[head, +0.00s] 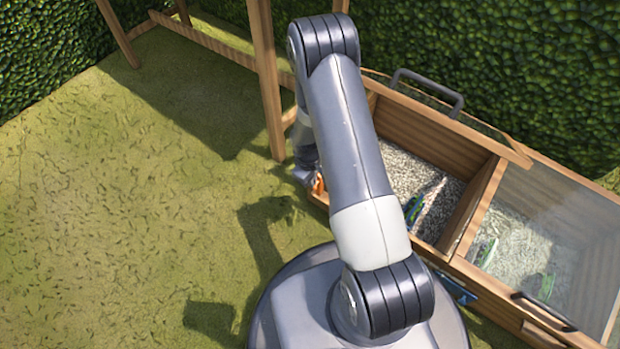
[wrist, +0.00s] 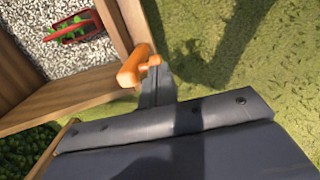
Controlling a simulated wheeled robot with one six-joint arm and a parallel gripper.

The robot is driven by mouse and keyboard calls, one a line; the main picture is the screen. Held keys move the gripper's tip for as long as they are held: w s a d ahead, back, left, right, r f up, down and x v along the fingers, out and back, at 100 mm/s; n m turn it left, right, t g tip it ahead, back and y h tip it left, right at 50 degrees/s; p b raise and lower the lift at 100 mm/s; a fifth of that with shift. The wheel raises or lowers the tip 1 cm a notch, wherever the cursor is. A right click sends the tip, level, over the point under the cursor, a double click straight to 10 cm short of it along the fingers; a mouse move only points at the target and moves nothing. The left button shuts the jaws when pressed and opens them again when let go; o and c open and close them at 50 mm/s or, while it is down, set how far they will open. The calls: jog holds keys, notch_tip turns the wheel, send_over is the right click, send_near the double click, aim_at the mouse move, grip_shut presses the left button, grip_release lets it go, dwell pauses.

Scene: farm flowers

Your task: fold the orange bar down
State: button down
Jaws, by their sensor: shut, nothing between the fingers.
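The orange bar (wrist: 133,67) is at the outer corner of a wooden planter box in the wrist view. It sticks out past the wooden edge, and a small orange knob shows beside it. In the head view only a small orange patch (head: 318,185) shows, mostly hidden by my arm. My gripper (wrist: 156,80) is shut and empty, with its dark fingers right up against the orange bar's outer side in the picture. I cannot tell whether they touch. In the head view my gripper (head: 304,175) is low beside the box's left end.
The wooden planter box (head: 480,195) holds gravel and several small green plants. Its left lid with a dark handle (head: 428,92) is raised; a glass lid (head: 560,220) covers the right part. A wooden post (head: 267,85) stands close to my arm. Grass (head: 110,200) at left is open.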

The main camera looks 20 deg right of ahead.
jog(key=shift+s+d, duration=0.2)
jog(key=shift+s, duration=0.05)
